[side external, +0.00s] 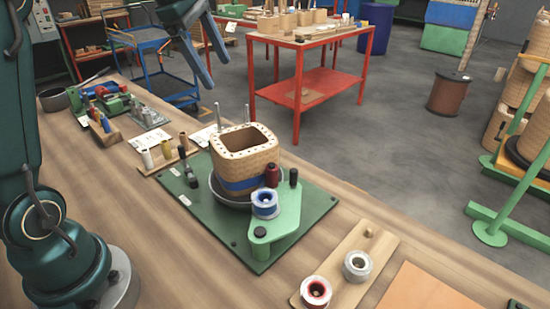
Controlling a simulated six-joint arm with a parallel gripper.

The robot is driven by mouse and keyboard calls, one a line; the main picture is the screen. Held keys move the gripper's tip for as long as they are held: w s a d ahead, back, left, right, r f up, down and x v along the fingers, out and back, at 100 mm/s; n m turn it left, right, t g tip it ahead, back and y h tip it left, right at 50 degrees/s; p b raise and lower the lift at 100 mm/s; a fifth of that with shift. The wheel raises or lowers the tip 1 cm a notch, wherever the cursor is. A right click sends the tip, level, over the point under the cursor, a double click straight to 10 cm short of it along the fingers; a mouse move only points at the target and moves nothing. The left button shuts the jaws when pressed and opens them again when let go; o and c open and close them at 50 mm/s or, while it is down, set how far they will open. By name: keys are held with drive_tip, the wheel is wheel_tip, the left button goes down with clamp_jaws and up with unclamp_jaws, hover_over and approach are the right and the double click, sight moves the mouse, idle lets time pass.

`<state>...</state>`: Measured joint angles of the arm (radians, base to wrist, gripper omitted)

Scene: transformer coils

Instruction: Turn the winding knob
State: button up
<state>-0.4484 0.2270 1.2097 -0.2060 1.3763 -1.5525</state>
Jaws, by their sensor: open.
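A winding fixture with a green base plate (297,237) lies on the wooden bench. A square tan coil form (247,160) with a blue band stands upright on its round dark turntable (231,196). A black knob (293,176) stands on a post on the green arm at the right. A lower black knob (260,232) sits at the front end of that arm. I cannot tell which is the winding knob. My gripper (217,74) is open and empty, high above and behind the fixture, apart from everything.
A blue-and-white tape roll (265,203) and a dark red spool (271,175) stand by the form. A wooden board (331,268) with two rolls lies at front right. Small spools and tools (110,105) fill the bench's back left. A red table (305,60) stands behind.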

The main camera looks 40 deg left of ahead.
drive_tip(key=s+d+m, duration=0.8)
drive_tip(key=s+m, duration=0.1)
drive_tip(key=m, duration=0.4)
drive_tip(key=shift+s+t, duration=0.3)
drive_tip(key=shift+s, duration=0.1)
drive_tip(key=shift+d, duration=0.1)
